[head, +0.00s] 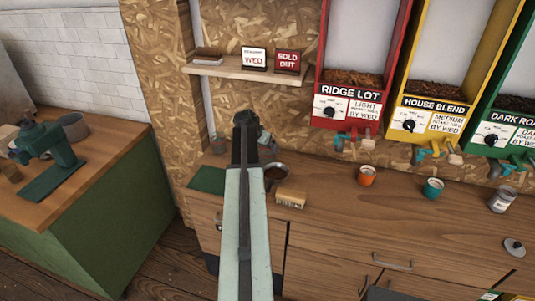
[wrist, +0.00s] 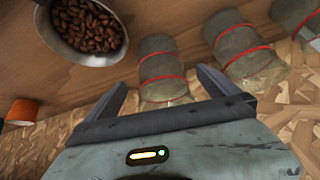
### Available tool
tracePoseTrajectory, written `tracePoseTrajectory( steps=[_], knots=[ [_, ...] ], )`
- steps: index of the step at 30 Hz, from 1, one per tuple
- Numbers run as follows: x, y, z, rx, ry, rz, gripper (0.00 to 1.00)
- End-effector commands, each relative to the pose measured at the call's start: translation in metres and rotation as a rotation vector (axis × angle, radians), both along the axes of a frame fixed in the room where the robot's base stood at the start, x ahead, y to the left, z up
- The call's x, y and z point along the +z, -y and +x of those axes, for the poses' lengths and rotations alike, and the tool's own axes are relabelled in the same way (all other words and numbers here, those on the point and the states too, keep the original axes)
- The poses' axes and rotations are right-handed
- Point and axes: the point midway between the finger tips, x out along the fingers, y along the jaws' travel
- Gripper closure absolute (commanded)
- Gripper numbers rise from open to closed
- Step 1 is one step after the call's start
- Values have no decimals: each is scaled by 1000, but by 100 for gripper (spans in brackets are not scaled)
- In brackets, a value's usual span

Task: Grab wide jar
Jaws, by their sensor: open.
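Several glass jars with grey contents and red bands show in the wrist view. One jar (wrist: 160,62) lies in line with the gap between my fingers; I cannot tell whether they reach around it. A second jar (wrist: 236,42) is to its right, beyond the right finger, and a third jar (wrist: 292,10) is cut off at the upper right. I cannot tell for sure which is the wide jar. In the head view my gripper (head: 246,120) is over the back of the wooden counter and hides most of the jars. My gripper (wrist: 161,82) is open and empty.
A metal bowl of beans (wrist: 62,35) is close to the left finger. A small box (head: 291,198), an orange cup (head: 367,178) and a teal cup (head: 432,190) stand on the counter (head: 350,220). A chipboard wall is behind, with a shelf (head: 245,70) above.

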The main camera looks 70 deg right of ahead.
Motion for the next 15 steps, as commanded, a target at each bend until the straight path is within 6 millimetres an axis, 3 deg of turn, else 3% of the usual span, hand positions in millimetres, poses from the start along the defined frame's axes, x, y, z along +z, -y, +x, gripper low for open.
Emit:
tracePoseTrajectory(
  steps=[9, 15],
  knots=[
    [-44, 24, -1, 0, 0, 0, 0],
    [-42, 26, -2, 2, -1, 0, 0]
  ],
)
